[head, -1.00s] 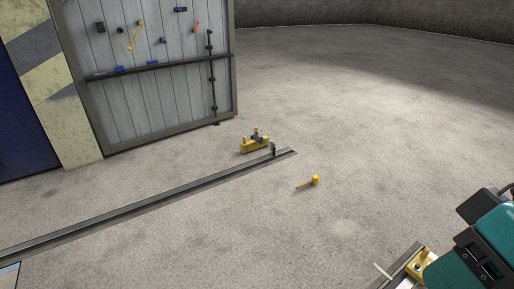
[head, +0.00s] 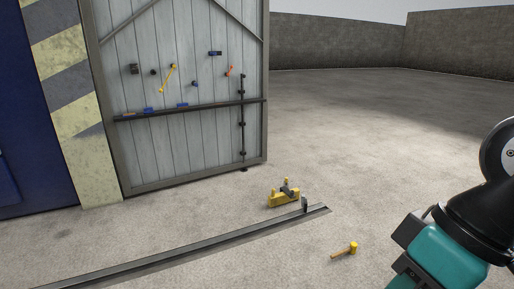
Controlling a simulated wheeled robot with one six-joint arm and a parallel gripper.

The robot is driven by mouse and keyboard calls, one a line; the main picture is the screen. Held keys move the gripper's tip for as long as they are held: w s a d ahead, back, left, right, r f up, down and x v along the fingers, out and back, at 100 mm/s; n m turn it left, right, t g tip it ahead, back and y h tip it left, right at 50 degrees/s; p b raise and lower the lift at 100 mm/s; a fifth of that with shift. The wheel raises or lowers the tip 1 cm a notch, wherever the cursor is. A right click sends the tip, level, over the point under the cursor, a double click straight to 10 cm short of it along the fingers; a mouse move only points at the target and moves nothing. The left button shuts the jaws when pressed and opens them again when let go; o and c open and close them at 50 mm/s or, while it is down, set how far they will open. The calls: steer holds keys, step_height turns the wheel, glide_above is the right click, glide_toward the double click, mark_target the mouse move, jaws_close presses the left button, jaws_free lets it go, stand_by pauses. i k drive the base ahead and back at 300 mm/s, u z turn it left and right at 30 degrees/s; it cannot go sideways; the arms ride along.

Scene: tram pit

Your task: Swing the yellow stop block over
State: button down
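A yellow stop block (head: 284,199) sits on the concrete floor in the head view, just behind the right end of a dark rail (head: 200,247). A grey fitting and a small yellow upright piece show on its top. A short dark post (head: 305,203) stands at the rail end, close to the block's right side. My teal and black arm reaches in at the right edge, well to the right of the block. My gripper is not in view.
A yellow mallet (head: 345,250) lies on the floor in front of the rail end. A grey plank door (head: 190,130) with tools and a dark shelf bar stands behind, beside a striped post (head: 80,100). Open floor extends to the right and back.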

mark_target(278, 198)
steer(key=u, duration=0.5)
steer(key=i, duration=4.2)
steer(key=z, duration=1.05)
steer(key=i, duration=1.05)
steer(key=z, duration=0.25)
